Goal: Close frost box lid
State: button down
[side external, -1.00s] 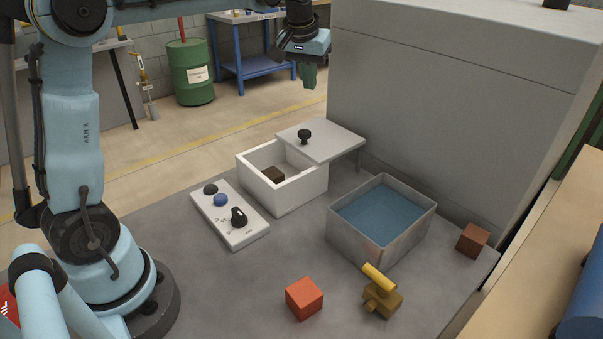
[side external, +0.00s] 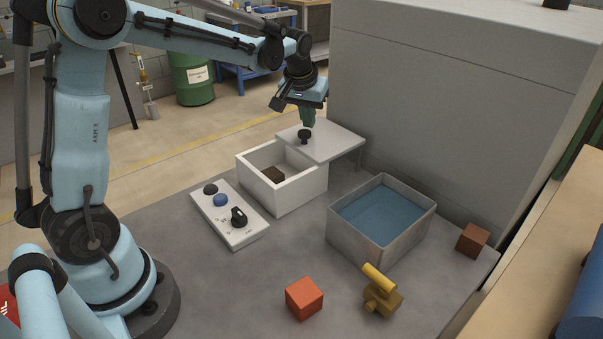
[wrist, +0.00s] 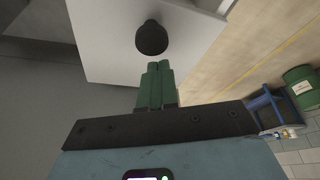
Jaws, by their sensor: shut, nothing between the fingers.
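The frost box (side external: 297,195) is a white open-topped box on the grey table, with a dark brown brick (side external: 273,174) inside. Its pale grey lid (side external: 335,141) sits slid back toward the far right, leaving most of the box open. The lid has a dark round knob (side external: 304,135), also large in the wrist view (wrist: 151,38). My gripper (side external: 308,122) has green fingers and is just above the lid, close behind the knob. In the wrist view the fingers (wrist: 157,68) are together and empty, beside the knob. I cannot tell whether they touch it.
A control panel (side external: 230,216) with a black dial and two buttons lies left of the box. A metal basin of blue liquid (side external: 381,220) stands to its right. An orange cube (side external: 304,298), a yellow valve (side external: 380,291) and a brown cube (side external: 472,240) lie nearby. A large grey cabinet (side external: 440,120) stands behind.

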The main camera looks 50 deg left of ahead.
jog(key=shift+s+d, duration=0.15)
jog(key=shift+s, duration=0.1)
jog(key=s, duration=1.2)
jog(key=shift+s+f, duration=0.1)
jog(key=shift+s, duration=0.3)
jog(key=w+a, duration=0.2)
jog(key=w, duration=0.2)
jog(key=v, duration=1.1)
jog(key=s+d+f+m+t+h, duration=0.1)
jog(key=s+d+f+m, duration=0.1)
jog(key=s+d+f, duration=0.1)
jog(key=s+d+f+m+t, duration=0.2)
jog(key=d+f, duration=0.3)
jog(key=d, duration=0.3)
jog(key=shift+s+d+f+m+t+h, duration=0.15)
jog(key=shift+s+f+m+t+h, duration=0.2)
jog(key=shift+s+m, duration=0.4)
